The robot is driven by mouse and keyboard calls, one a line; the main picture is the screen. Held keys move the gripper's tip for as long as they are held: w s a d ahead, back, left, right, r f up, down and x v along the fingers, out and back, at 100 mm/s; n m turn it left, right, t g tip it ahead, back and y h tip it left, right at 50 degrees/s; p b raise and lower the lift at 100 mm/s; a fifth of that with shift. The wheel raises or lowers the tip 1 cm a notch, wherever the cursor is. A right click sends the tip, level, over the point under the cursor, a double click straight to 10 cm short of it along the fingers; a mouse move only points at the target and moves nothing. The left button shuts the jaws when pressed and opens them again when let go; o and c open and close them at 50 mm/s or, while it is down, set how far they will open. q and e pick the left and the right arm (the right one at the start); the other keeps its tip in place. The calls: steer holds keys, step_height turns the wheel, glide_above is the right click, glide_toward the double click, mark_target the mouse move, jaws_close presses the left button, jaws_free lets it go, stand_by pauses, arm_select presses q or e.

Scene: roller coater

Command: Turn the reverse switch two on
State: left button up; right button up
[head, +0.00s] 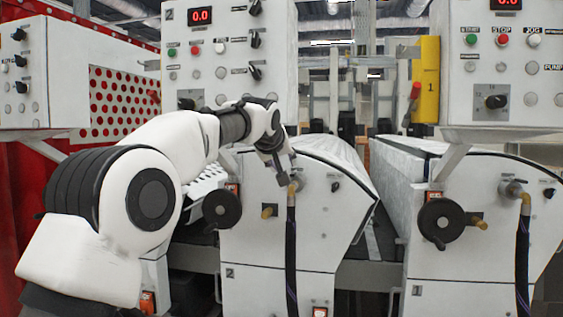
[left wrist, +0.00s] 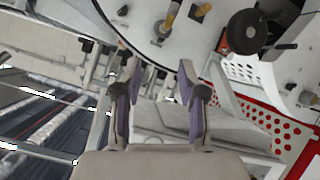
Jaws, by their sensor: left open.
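Machine two's white front (head: 262,240) carries a small black knob (head: 336,187) to the right of a brass hose fitting. It may be the reverse switch; I cannot read its label. My left gripper (head: 284,175) is in front of this machine's upper front, left of that knob and close to the fitting. In the left wrist view my left gripper (left wrist: 157,72) is open, with nothing between its purple-padded fingers. A small dark knob (left wrist: 123,11) shows there near the top, beyond the fingers and apart from them. My right gripper is out of view.
A black handwheel (head: 221,208) and a dark hose (head: 291,255) stick out from machine two. The control panel (head: 228,60) with a red display hangs above. A similar machine (head: 470,255) stands at the right.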

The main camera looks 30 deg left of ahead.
arm_select(q)
steer(key=r+m+t+p, duration=0.1)
steer(key=r+p, duration=0.2)
steer(key=r, duration=0.2)
steer(key=a+r+m+t+p, duration=0.1)
steer(key=r+t+p, duration=0.1)
steer(key=r, duration=0.4)
steer(key=a+r+m+t+p, duration=0.1)
steer(key=r+m+t+p, duration=0.1)
steer(key=r+p, duration=0.2)
steer(key=shift+s+a+r+h, duration=0.25)
steer(key=shift+r+h, duration=0.15)
steer(key=shift+r, duration=0.25)
steer(key=m+t+y+p, duration=0.2)
steer(key=t+p, duration=0.3)
glide_toward(254, 38)
steer(key=w+r, duration=0.1)
steer(key=p+x, duration=0.5)
steer(key=x, duration=0.3)
steer(key=shift+w+a+f, duration=0.1)
steer(key=shift+f, duration=0.1)
steer(key=shift+w+a, duration=0.1)
steer(key=shift+a, duration=0.05)
steer(key=shift+m, duration=0.3)
jaws_close()
